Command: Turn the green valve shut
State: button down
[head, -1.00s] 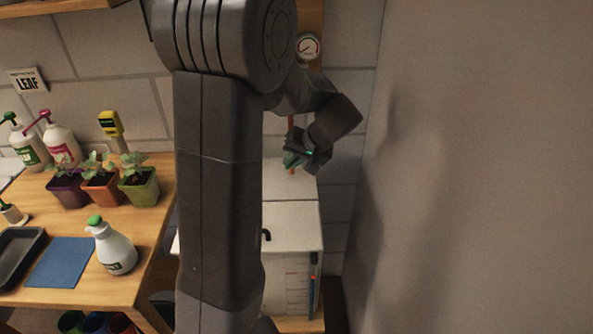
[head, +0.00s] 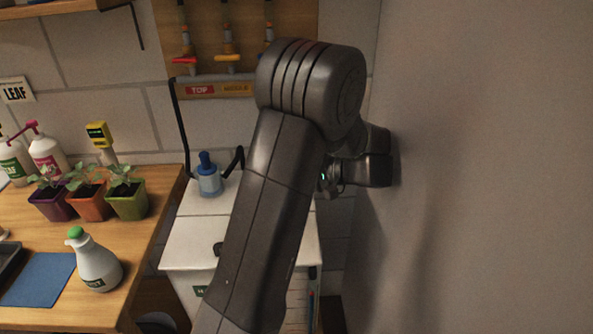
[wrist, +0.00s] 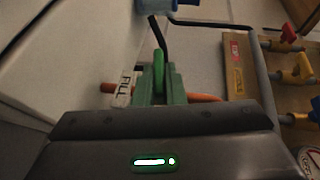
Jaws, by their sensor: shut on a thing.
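The green valve's lever (wrist: 158,72) stands in the middle of the wrist view, at an orange pipe (wrist: 203,97) that runs sideways across the picture. The lever points up the picture, across the line of the pipe. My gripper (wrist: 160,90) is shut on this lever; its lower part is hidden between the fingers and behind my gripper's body. In the head view my gripper (head: 330,181) is at the right, close to the wall and mostly covered by my arm. The green valve is hidden in that view.
A white tag (wrist: 124,88) hangs beside the lever. A wooden panel carries a red valve (head: 184,60) and a yellow valve (head: 228,58). A blue bottle (head: 208,180) stands on a white cabinet (head: 185,241). A bare wall (head: 490,170) closes the right side. Potted seedlings (head: 127,204) stand left.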

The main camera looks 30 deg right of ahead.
jog(key=shift+w+a+t+y, duration=0.15)
jog(key=shift+a+t+y, duration=0.15)
jog(key=shift+y, duration=0.1)
dwell(0.3)
jog(key=c, duration=1.7)
grip_release()
jog(key=shift+a, duration=0.1)
jog(key=shift+o, duration=1)
jog(key=shift+a, duration=0.2)
